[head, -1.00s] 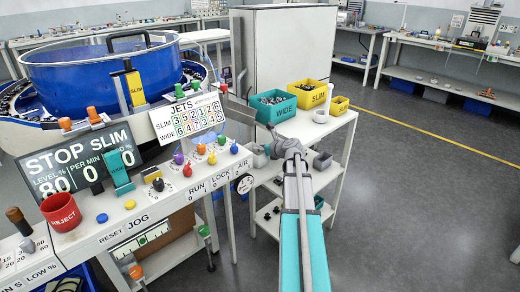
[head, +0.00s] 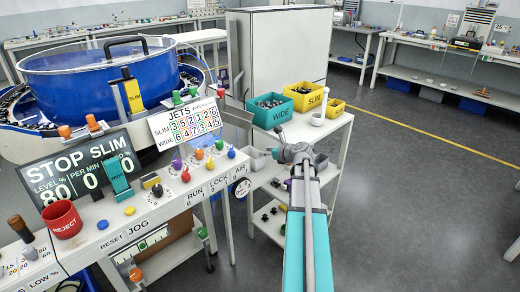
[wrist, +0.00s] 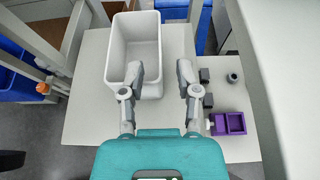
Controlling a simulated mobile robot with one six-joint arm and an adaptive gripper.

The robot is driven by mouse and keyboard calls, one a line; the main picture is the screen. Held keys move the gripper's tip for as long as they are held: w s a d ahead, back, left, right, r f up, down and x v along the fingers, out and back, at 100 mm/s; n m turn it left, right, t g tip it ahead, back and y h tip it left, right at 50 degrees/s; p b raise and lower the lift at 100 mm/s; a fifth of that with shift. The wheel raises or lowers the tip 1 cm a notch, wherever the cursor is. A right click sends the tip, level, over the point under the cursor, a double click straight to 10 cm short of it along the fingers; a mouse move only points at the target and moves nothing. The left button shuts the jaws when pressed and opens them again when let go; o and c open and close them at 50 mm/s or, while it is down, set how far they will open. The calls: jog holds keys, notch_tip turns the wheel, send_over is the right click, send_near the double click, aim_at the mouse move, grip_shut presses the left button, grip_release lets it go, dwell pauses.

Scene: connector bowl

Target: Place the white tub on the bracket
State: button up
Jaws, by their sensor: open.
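The white tub (wrist: 150,28) is an open, rectangular box. In the wrist view it stands upright on a white surface, just ahead and to the left of centre. My gripper (wrist: 161,70) is open above it. The left finger overlaps the tub's near right part in the picture, and the right finger is to the right of the tub. Nothing is held between them. In the head view my gripper (head: 296,153) is over the white cart, and the tub (head: 257,158) shows partly at its left. I cannot pick out the bracket with certainty.
A purple two-pocket holder (wrist: 228,123) and several small dark parts lie right of the tub. The teal WIDE bin (head: 270,112) and yellow SLIM bin (head: 304,96) stand on the cart behind my gripper. The control bench (head: 150,218) is to the left.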

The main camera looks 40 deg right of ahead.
jog(key=p+v, duration=0.2)
jog(key=v, duration=0.4)
jog(key=shift+o, duration=0.3)
dwell(2.3)
